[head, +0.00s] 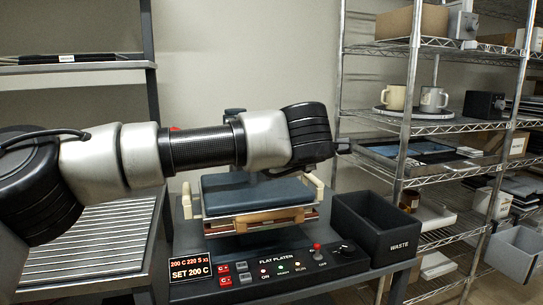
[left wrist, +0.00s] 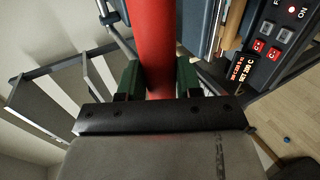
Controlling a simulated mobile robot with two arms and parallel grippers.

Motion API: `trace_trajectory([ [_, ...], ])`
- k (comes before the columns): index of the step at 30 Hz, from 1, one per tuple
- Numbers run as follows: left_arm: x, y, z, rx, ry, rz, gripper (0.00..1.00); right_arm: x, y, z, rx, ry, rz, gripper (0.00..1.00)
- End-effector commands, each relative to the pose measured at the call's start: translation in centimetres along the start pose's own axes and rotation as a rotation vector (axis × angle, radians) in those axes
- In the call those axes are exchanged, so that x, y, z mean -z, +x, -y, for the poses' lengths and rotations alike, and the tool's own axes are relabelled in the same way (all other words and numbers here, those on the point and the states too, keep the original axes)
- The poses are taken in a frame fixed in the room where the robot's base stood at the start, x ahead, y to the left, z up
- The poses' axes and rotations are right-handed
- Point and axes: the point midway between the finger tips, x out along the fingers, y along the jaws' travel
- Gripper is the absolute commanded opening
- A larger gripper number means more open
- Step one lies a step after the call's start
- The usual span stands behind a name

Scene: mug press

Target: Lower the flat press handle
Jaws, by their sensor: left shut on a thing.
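The flat platen press (head: 285,262) stands on a dark bench in the middle of the head view. Its blue-grey slab (head: 255,194) lies above a tan and reddish layer; I cannot tell if they touch. The red press handle (left wrist: 155,40) fills the upper middle of the left wrist view. In the head view only a small red bit shows above my left arm, which crosses in front of the rest. My left gripper (left wrist: 158,79) is shut on the red handle, with a green-padded finger on each side. My right gripper is in neither view.
A dark waste bin (head: 398,243) stands right of the press. A wire shelf at the right holds two mugs (head: 433,98) on a round tray and several boxes. A slatted rack (head: 110,240) stands at the left. My left arm spans the space above the press.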

Motion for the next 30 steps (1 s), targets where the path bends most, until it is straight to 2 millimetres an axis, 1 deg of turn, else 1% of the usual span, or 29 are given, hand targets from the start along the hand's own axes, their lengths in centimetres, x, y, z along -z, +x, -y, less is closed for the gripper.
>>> trace_trajectory([
  [1,-0.11,0.42,1.28,0.024,0.009,-0.005,0.00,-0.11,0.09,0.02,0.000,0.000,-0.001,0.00],
  [8,-0.13,0.44,1.45,0.024,0.013,-0.006,0.00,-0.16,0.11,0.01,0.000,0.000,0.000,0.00],
  [9,-0.14,0.45,1.47,0.024,0.013,-0.006,0.38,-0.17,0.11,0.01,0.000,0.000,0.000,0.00],
  [13,-0.11,0.47,1.42,0.025,0.014,-0.006,0.58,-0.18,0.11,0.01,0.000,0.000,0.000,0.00],
  [14,-0.11,0.47,1.39,0.024,0.013,-0.006,0.60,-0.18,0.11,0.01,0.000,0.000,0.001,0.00],
  [26,-0.06,0.31,0.88,0.017,0.008,-0.004,0.60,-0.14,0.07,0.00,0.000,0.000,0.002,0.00],
  [30,-0.11,-0.30,0.76,0.016,0.007,-0.001,0.60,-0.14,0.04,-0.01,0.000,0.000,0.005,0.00],
])
